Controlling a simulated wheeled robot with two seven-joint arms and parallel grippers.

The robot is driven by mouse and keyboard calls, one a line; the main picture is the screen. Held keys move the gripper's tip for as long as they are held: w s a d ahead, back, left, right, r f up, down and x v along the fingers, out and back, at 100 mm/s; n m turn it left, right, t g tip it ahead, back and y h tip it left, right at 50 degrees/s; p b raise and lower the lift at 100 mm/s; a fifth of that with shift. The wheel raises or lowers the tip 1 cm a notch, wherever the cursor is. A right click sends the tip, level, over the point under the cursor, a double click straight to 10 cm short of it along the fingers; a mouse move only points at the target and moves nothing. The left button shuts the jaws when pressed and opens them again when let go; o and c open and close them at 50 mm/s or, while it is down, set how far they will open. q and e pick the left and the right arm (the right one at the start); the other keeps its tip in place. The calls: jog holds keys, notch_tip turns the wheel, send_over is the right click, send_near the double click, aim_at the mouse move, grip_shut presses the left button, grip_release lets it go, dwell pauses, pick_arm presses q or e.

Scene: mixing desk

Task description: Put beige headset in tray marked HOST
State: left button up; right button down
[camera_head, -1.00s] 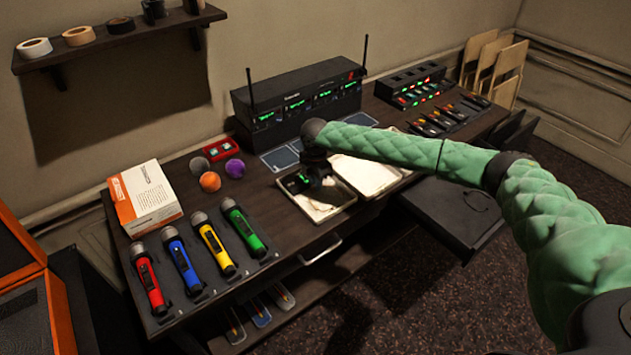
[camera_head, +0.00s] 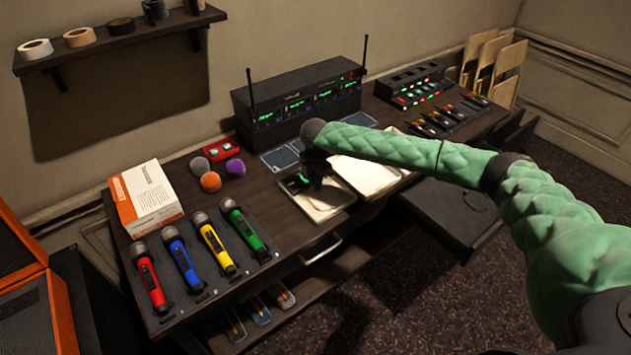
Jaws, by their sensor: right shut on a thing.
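My right gripper (camera_head: 318,182) points down over the left one of two pale trays (camera_head: 334,215) at the front of the desk. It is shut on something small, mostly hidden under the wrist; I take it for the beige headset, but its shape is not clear. A dark box with a green light (camera_head: 297,183) lies at the tray's back left, beside the gripper. The second pale tray (camera_head: 370,186) is just to the right, partly covered by my arm. No HOST lettering is readable. My left gripper is not in view.
A black receiver rack (camera_head: 300,105) with antennas stands behind the trays. Several coloured microphones (camera_head: 214,248) lie at the left front, near foam balls (camera_head: 211,181) and a white-orange box (camera_head: 146,196). A charger (camera_head: 411,85) stands at the back right. An open drawer (camera_head: 450,215) juts out at right.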

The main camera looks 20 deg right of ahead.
jog(key=shift+f, duration=0.75)
dwell(0.6)
dwell(0.4)
jog(key=c, duration=0.9)
grip_release()
jog(key=shift+r, duration=0.1)
jog(key=shift+r+p, duration=2.85)
jog(key=shift+r, duration=0.6)
